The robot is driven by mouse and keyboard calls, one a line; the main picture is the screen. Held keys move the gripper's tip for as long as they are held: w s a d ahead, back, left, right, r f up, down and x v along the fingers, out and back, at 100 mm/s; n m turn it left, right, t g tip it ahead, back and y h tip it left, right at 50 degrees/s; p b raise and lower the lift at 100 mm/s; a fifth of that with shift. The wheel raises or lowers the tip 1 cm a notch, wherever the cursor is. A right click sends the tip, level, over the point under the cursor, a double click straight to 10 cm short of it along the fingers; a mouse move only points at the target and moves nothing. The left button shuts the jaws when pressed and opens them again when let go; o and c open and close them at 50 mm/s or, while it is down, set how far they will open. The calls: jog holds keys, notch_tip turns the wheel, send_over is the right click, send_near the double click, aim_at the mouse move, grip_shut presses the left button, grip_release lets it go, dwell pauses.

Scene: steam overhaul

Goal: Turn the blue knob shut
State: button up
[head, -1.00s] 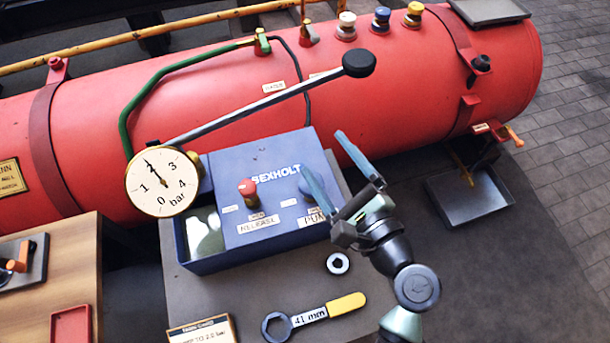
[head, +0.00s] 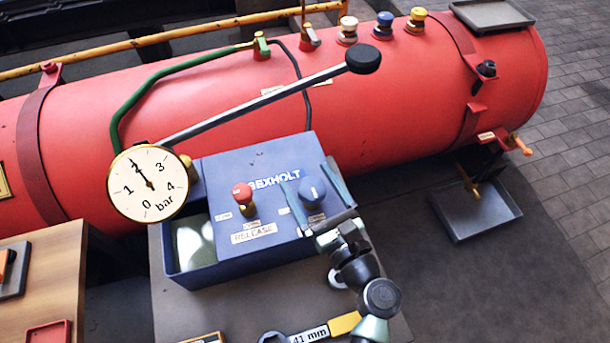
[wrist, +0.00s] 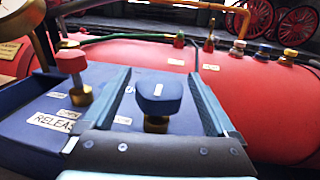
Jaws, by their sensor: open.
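The blue knob (head: 312,190) sits on top of the blue pump box (head: 215,172), right of the red release knob (head: 243,195). In the wrist view the blue knob (wrist: 158,97) has a white mark on its top and a brass stem below. My gripper (head: 308,172) is open, with its two blue fingers on either side of the blue knob. In the wrist view the fingers (wrist: 158,72) stand left and right of the knob, with a visible gap on each side. Labels near the knob are partly hidden by my gripper.
A long pump lever (head: 270,98) with a black end slants above the box. A round pressure gauge (head: 148,184) stands at its left. The red boiler (head: 220,100) lies behind. A 41 mm wrench (head: 310,334) lies on the bench in front.

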jog(key=shift+x, duration=0.9)
jog(key=shift+c, duration=0.4)
jog(key=c, duration=1.3)
